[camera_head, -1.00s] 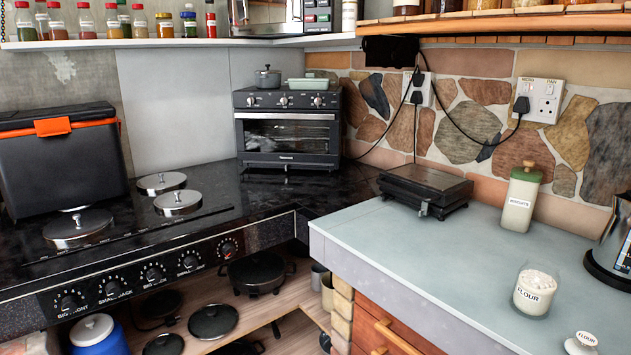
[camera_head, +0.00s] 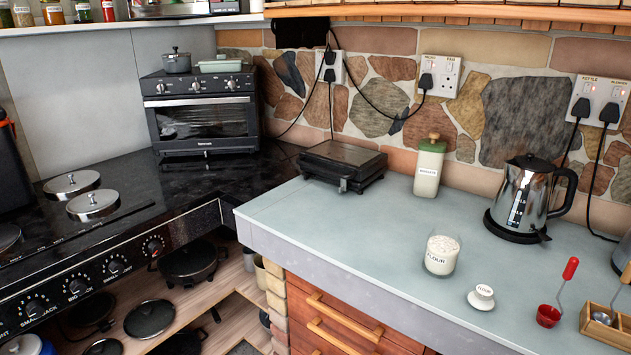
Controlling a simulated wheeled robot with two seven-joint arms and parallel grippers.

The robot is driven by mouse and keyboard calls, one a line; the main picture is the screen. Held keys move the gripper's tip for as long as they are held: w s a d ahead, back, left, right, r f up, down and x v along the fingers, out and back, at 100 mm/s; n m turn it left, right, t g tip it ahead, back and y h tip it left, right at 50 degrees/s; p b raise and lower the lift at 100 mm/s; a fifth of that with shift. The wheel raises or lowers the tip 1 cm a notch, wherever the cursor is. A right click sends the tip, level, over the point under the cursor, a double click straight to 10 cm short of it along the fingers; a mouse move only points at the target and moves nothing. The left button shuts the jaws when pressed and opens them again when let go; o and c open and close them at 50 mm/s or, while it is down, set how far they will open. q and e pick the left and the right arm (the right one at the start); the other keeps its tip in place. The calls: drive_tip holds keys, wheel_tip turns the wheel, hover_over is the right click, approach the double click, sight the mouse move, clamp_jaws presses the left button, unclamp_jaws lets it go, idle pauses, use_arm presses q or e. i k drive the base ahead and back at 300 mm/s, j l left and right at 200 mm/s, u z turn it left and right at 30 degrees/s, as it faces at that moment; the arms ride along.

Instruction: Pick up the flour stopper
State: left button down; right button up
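The flour stopper (camera_head: 481,297) is a small white knobbed lid with a "FLOUR" label. It lies on the grey-green counter (camera_head: 330,215), just right of the flour jar. The flour jar (camera_head: 441,255) is clear glass, full of white flour and open at the top. Neither of my grippers shows in the head view.
A kettle (camera_head: 525,200) stands behind the stopper. A red scoop (camera_head: 549,315) and a wooden box (camera_head: 606,328) with spoons lie to its right. The counter left of the flour jar is clear.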

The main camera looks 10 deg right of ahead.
sight(481, 297)
drive_tip(key=z, duration=1.4)
drive_tip(key=j+z, duration=0.1)
drive_tip(key=j, duration=0.15)
